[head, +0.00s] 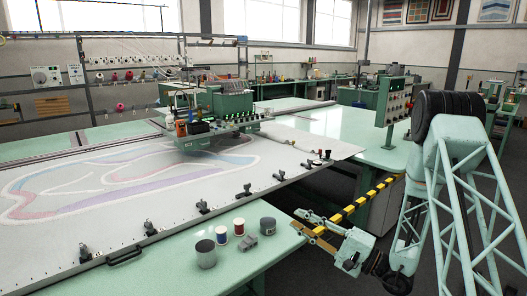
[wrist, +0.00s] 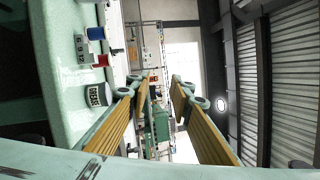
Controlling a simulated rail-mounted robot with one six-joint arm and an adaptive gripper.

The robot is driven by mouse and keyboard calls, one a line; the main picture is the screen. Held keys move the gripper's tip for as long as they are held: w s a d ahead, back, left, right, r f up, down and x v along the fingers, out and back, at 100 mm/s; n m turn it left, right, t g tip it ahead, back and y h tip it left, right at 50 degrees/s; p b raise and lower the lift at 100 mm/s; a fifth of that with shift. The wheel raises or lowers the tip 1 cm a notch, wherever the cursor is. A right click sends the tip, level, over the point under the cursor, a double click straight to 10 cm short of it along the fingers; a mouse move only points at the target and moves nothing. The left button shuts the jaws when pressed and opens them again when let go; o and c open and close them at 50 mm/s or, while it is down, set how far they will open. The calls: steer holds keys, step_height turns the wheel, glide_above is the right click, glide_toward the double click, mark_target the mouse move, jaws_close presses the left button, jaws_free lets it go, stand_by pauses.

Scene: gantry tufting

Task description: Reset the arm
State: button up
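Nothing is held between the pads. The wrist picture is turned on its side, with the table along the left.
A grey can (head: 205,254), a red spool (head: 239,227), a blue spool (head: 222,236), a grey block (head: 248,243) and another can (head: 268,227) stand on the green table. The tufting frame (head: 130,235) has clamps along its edge. A yellow-black bar (head: 350,210) lies behind my gripper.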

steer(key=s+a+r+n+g, duration=0.3)
steer(key=s+a+r+g, duration=0.4)
steer(key=s, duration=0.4)
steer(key=s+a+r+n+g, duration=0.4)
steer(key=s+a+r+g, duration=0.15)
steer(key=s+r, duration=0.45)
steer(key=s+n+g+h, duration=0.15)
steer(key=s+h, duration=0.25)
steer(key=s, duration=0.7)
steer(key=s+d+n+h, duration=0.1)
steer(key=s+d+h, duration=0.55)
steer(key=s, duration=0.75)
steer(key=s+d+r+t+h, duration=0.2)
steer(key=d+t+h, duration=0.1)
steer(key=d, duration=0.4)
steer(key=s+d+r+t+h, duration=0.2)
steer(key=d+t+h, duration=0.1)
steer(key=d, duration=0.4)
steer(key=shift+s+d+r, duration=0.15)
steer(key=shift+s+r, duration=0.15)
steer(key=shift+r, duration=0.05)
steer(key=shift+d, duration=0.1)
stand_by(1.0)
